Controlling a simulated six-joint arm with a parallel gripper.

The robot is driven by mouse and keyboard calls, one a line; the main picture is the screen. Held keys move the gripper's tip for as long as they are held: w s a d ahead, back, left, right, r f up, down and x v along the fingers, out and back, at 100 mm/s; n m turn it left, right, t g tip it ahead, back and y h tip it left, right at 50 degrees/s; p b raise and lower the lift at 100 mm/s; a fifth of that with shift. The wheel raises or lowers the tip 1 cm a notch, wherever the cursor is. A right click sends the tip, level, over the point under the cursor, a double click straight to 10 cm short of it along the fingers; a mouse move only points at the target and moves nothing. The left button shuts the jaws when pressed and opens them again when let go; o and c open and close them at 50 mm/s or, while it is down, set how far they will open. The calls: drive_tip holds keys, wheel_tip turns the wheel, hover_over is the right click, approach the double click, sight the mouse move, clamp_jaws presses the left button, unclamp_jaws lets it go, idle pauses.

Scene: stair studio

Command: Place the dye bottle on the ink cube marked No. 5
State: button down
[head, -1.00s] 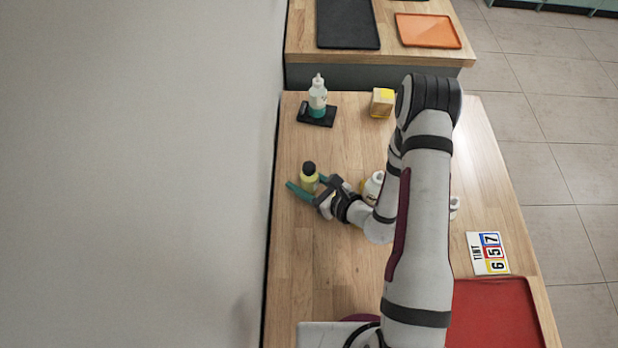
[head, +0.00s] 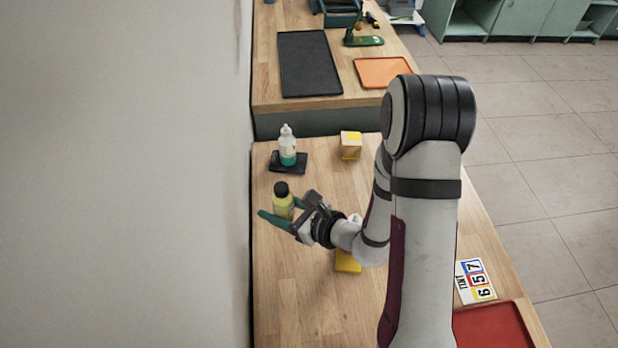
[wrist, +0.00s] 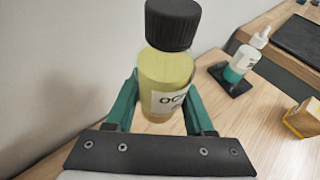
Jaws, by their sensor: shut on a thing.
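The dye bottle (head: 283,207) is yellow with a black cap and stands upright near the wall side of the wooden table. In the wrist view the bottle (wrist: 160,75) shows a white label starting "OC". My gripper (head: 283,217) is shut on it, with green fingers on both sides of its body. I cannot tell whether its base touches the table. A cube with yellow on it (head: 350,146) stands farther back; it also shows in the wrist view (wrist: 303,118). Another yellow block (head: 347,262) is partly hidden by my arm. No number is readable on either.
A white bottle with teal liquid (head: 287,146) stands on a black tray (head: 289,168) behind. A TINT card (head: 475,281) reading 6, 5, 7 and a red tray (head: 492,325) lie at right. A white object (head: 355,218) is mostly hidden by my arm. Front-left table is clear.

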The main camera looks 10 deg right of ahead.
wheel_tip(320, 180, up, 12)
drive_tip(key=shift+r, duration=0.15)
drive_tip(key=w+d+m+t+h, duration=0.1)
drive_tip(key=w+d+m+h, duration=0.1)
drive_tip(key=w+d, duration=0.6)
drive_tip(key=w+d+m+t+h, duration=0.1)
drive_tip(key=w+d, duration=0.4)
drive_tip(key=d, duration=0.7)
drive_tip(key=w+d+m+t+h, duration=0.1)
drive_tip(key=w+d+m+h, duration=0.1)
drive_tip(key=w+d, duration=0.6)
hover_over(348, 134)
wheel_tip(348, 134, down, 12)
drive_tip(key=shift+f, duration=2.15)
